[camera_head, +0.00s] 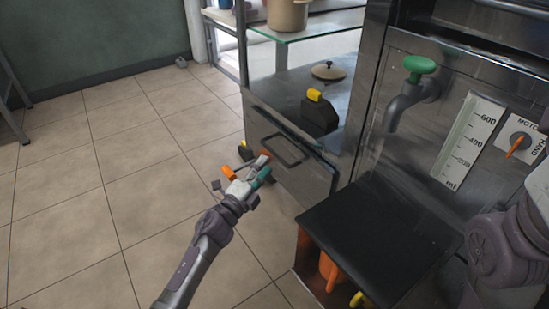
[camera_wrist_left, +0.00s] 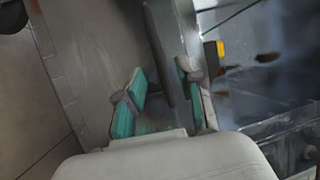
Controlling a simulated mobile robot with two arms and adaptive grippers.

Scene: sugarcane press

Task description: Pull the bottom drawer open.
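The drawer (camera_head: 305,178) is a metal front low on the cabinet at the middle of the head view, with a dark bar handle (camera_head: 283,150). My left gripper (camera_head: 254,174) is at the drawer front, below and left of the handle in the head view. In the left wrist view, its two teal-padded fingers (camera_wrist_left: 163,99) are apart. A dark bar (camera_wrist_left: 162,50), seemingly the handle, runs down between them; contact is not clear. How far the drawer is out cannot be told. My right gripper is out of view; part of my right arm shows at the right edge.
A black and yellow block (camera_head: 320,114) and a pot lid (camera_head: 328,71) are on the cabinet top. A black-topped stand (camera_head: 378,240) is at lower right, below a green-handled tap (camera_head: 420,66).

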